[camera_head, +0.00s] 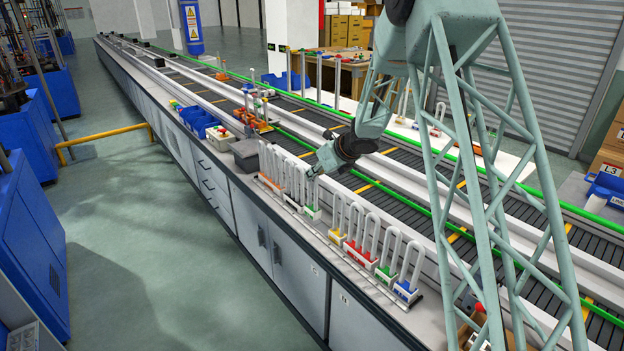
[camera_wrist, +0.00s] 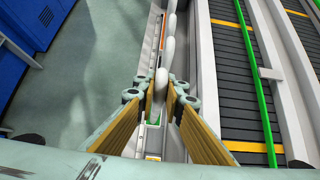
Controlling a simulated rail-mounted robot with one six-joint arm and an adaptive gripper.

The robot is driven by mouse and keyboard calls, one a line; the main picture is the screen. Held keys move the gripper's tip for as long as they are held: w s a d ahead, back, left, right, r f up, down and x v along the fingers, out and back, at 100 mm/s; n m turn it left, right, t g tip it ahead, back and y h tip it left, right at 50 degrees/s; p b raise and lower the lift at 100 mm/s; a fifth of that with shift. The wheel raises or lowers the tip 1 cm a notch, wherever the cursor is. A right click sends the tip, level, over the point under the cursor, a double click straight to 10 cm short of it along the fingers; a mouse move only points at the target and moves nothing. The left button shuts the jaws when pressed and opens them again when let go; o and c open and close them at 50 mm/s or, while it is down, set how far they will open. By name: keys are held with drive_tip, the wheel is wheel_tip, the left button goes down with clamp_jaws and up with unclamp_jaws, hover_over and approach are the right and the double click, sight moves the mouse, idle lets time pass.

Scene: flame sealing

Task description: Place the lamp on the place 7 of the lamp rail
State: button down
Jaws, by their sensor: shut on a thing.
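My gripper (camera_head: 313,172) is shut on a lamp (camera_head: 312,212), a white U-shaped tube on a green base. In the wrist view my gripper (camera_wrist: 157,92) has its two fingers on either side of the lamp's white tube (camera_wrist: 161,80). The green base shows just below the fingers. The lamp is upright, at or just above the lamp rail (camera_head: 372,283); I cannot tell whether it touches. The rail runs along the bench's front edge, with several other lamps on it.
Lamps with orange bases (camera_head: 270,184) stand beyond my gripper. Nearer are lamps with yellow (camera_head: 337,237), red (camera_head: 360,254), green (camera_head: 386,275) and blue (camera_head: 405,291) bases. A dark grey box (camera_head: 245,154) stands at the far end. The conveyor (camera_head: 395,196) runs behind the rail.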

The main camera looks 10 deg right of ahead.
drive_tip(key=shift+w+d+f, duration=0.1)
drive_tip(key=shift+w, duration=1.2)
drive_tip(key=shift+f+b, duration=0.45)
drive_tip(key=shift+f, duration=1.45)
drive_tip(key=c, duration=2.7)
unclamp_jaws()
drive_tip(key=shift+r, duration=0.2)
drive_tip(key=shift+p+v, duration=0.7)
drive_tip(key=shift+v, duration=5.3)
